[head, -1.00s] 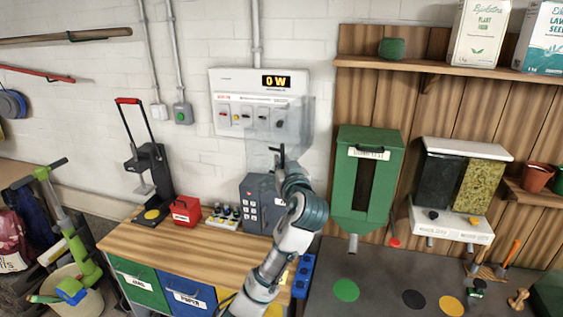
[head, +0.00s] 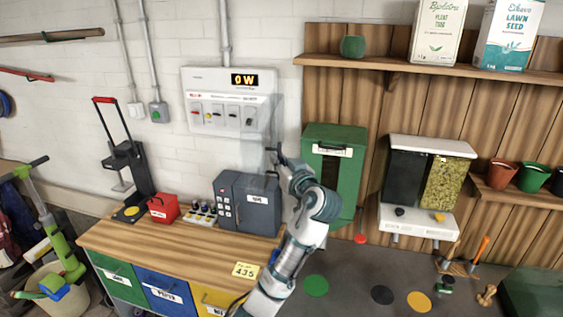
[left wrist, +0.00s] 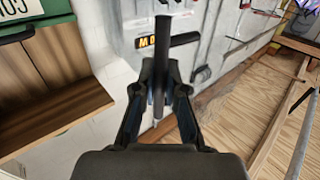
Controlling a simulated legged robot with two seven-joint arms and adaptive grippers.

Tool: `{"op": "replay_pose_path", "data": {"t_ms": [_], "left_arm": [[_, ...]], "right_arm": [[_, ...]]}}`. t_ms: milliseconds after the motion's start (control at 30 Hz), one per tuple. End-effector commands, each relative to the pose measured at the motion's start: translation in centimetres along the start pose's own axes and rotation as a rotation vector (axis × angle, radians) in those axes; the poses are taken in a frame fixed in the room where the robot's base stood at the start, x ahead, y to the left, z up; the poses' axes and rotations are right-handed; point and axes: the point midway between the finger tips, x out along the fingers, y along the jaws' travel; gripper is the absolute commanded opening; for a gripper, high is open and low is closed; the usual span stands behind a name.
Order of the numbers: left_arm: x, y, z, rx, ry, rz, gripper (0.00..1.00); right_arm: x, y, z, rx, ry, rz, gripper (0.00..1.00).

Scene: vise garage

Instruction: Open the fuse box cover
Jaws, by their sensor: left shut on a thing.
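My left gripper (head: 277,158) is below the box's lower right corner. In the left wrist view, the fingers (left wrist: 165,88) are shut on a dark bar, the cover's handle (left wrist: 163,50), with the box's display behind it. My right gripper is not in view.
Below are a wooden workbench (head: 160,245) with a grey keypad box (head: 248,205) and a red toolbox (head: 163,208). A green dispenser (head: 350,150) hangs right of my arm, and a shelf (head: 430,72) is above it. The wall between box and dispenser is clear.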

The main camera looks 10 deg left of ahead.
Motion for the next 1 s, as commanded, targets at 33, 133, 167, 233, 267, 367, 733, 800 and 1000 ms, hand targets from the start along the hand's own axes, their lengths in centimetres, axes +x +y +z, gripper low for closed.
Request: {"op": "replay_pose_path", "data": {"t_ms": [33,133,167,233,267,367,733,800,1000], "left_arm": [[0.0,0.0,-0.6,-0.004,0.011,0.001,0.0],[-0.1,0.1,-0.6,-0.004,0.012,0.001,0.18],[-0.2,0.1,-0.6,-0.003,0.012,0.001,0.26],[-0.2,0.2,-0.6,-0.002,0.011,0.001,0.37],[-0.2,0.2,-0.5,-0.002,0.01,0.001,0.37],[-0.3,0.2,-0.5,-0.001,0.009,0.001,0.37],[-3.2,0.4,-0.3,-0.002,0.007,0.005,0.37],[-4.8,0.5,-0.2,-0.001,0.008,0.006,0.37],[-9.2,0.6,-0.1,-0.001,0.007,0.005,0.37]], "right_arm": [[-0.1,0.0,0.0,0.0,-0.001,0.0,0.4],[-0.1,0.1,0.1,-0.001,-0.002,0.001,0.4],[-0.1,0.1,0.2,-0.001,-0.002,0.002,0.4],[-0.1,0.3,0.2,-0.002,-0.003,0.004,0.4],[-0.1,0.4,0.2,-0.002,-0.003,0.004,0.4],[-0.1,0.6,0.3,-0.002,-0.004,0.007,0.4],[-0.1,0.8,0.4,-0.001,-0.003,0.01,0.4],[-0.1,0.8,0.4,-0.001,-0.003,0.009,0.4],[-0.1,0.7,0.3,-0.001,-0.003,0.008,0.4]]}}
